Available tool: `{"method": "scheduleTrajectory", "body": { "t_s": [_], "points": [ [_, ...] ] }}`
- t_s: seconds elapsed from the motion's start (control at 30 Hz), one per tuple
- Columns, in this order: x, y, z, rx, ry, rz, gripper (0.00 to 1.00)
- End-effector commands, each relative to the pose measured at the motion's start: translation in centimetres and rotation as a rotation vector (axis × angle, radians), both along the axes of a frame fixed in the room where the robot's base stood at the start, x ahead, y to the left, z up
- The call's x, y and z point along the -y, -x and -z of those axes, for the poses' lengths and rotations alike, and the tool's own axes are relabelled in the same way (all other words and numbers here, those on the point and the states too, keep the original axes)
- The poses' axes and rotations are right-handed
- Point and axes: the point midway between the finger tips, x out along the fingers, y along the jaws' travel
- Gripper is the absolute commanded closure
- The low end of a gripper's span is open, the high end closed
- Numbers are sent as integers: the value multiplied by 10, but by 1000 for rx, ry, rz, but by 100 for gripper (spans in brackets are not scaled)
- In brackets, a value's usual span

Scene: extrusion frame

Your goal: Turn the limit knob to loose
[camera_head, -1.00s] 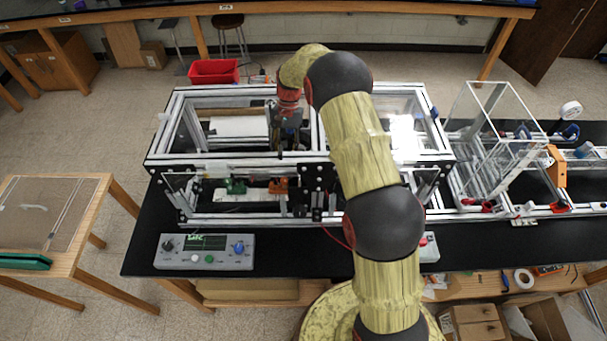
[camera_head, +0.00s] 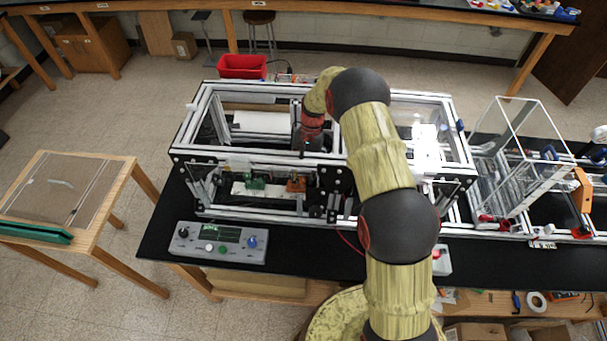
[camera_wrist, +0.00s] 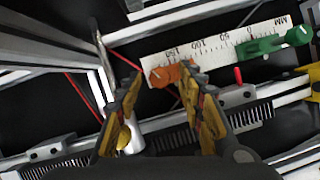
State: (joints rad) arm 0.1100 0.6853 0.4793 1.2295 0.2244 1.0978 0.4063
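A white scale marked in MM (camera_wrist: 222,48) runs across the wrist view. An orange slider with a small knob (camera_wrist: 170,75) sits near its 150 end, and a green slider with a pale-tipped knob (camera_wrist: 272,42) sits near its 0 end. The orange slider (camera_head: 296,184) and green slider (camera_head: 254,183) also show in the head view. I cannot tell which part is the limit knob; no readable label shows. My gripper (camera_wrist: 165,88) is open, its two yellow fingers apart and empty, with the orange slider ahead between the fingertips. In the head view the fingers are hard to make out.
The aluminium extrusion frame (camera_head: 250,160) surrounds my gripper, with bars close by. A toothed rack (camera_wrist: 170,141) lies below the scale. A grey control box (camera_head: 218,243) with a dark knob and a blue knob stands on the black bench in front. A clear box (camera_head: 520,140) stands at right.

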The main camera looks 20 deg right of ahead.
Motion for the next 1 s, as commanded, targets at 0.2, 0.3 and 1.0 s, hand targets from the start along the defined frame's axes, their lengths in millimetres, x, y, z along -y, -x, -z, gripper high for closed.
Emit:
{"method": "scheduleTrajectory", "body": {
  "t_s": [0.2,0.3,1.0],
  "points": [
    [0,0,0,0,0,0,70],
    [0,0,0,0,0,0,76],
    [0,0,0,0,0,-11,100]
  ]
}}
